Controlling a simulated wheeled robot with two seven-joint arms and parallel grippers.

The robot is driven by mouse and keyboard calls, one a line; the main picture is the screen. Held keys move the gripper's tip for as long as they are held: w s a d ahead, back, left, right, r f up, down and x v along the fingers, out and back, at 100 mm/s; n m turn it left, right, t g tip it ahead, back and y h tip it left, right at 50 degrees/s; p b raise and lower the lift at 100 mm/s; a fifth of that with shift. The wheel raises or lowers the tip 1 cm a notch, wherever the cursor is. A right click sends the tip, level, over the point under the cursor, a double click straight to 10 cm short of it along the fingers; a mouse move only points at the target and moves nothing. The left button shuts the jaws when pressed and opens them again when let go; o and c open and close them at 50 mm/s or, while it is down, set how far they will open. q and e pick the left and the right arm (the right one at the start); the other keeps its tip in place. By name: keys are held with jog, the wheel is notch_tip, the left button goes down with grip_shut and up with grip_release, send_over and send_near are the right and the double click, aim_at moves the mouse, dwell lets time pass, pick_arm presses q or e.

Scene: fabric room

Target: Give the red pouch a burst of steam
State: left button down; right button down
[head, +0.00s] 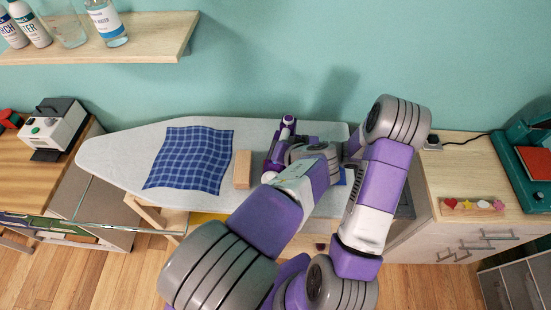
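A flat red piece (535,162) lies in the teal press at the far right; I cannot tell whether it is the red pouch. A purple and white device (281,143), perhaps a steam iron, is on or just above the ironing board (120,155), right of a wooden block (242,168). My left gripper (300,150) is at or beside this device, largely covered by its own arm; its fingers cannot be made out. My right arm bends over the board's right end, and its gripper is hidden behind the arm links. The board under both arms is mostly hidden.
A blue checked cloth (193,157) lies flat on the board. The teal press (512,150) and a small tray of coloured shapes (472,206) are on the right counter. A black and white machine (50,128) stands at left. A wall shelf (130,48) holds bottles.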

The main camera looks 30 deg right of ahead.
pick_arm(q)
jog(key=shift+f, duration=0.15)
pick_arm(e)
jog(key=shift+r, duration=0.15)
dwell(0.5)
pick_arm(q)
jog(key=shift+f, duration=0.25)
jog(key=shift+f, duration=0.45)
dwell(0.9)
jog(key=shift+s+a+f, duration=0.1)
jog(key=shift+a+f, duration=0.05)
jog(key=shift+f, duration=0.25)
pick_arm(e)
jog(key=shift+a+r, duration=0.1)
jog(key=shift+r, duration=0.1)
dwell(1.5)
pick_arm(q)
jog(key=shift+r, duration=1.2)
pick_arm(e)
jog(key=shift+f, duration=0.15)
